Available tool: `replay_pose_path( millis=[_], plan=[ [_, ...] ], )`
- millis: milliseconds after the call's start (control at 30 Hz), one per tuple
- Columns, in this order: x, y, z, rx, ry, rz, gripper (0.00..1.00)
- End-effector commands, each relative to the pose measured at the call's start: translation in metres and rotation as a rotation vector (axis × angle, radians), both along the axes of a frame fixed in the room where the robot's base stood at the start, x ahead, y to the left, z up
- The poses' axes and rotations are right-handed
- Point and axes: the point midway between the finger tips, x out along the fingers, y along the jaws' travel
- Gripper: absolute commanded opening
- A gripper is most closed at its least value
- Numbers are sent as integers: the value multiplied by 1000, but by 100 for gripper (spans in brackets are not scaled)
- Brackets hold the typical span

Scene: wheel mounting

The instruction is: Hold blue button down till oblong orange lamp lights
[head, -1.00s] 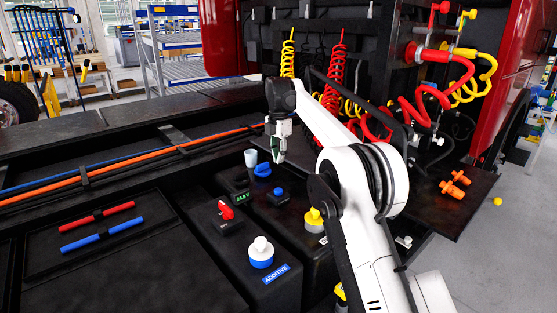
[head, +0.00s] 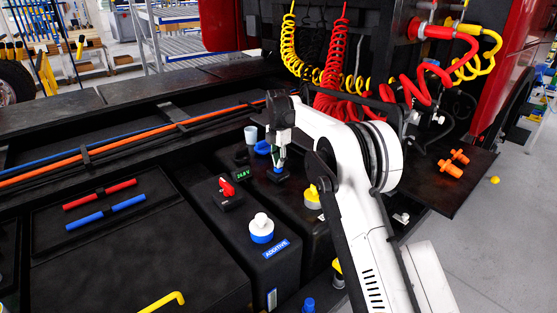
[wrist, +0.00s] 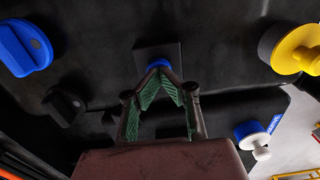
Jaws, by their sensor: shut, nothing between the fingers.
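The blue button (head: 279,170) sits on a small black box (head: 270,179) on the dark deck. My gripper (head: 280,160) is shut and empty, pointing down with its tips right at the button. In the wrist view, the green-padded fingers (wrist: 160,78) meet in a point in front of the blue button (wrist: 158,64), which partly shows behind them. I cannot tell whether the tips touch it or how far it is pressed. I cannot make out an oblong orange lamp in either view.
Close by are a blue knob (head: 263,147), a green-lit display (head: 243,175), a red switch (head: 227,187), a white-and-blue cap (head: 261,229) and a yellow cap (head: 312,197). Coiled red hoses (head: 335,75) hang behind. Orange fittings (head: 452,165) lie on the right-hand plate.

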Motion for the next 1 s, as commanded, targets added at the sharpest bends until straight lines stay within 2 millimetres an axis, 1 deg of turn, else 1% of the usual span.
replay_pose_path(
  millis=[133, 233, 400, 500, 1000],
  plan=[
    [0, 0, 0, 0, 0, 0, 0],
    [0, 0, -3, 0, 0, 0, 0],
    [0, 0, -19, 0, 0, 0, 0],
    [0, 0, -24, 0, 0, 0, 0],
    [1, 0, -24, 0, -1, 0, 0]
  ],
)
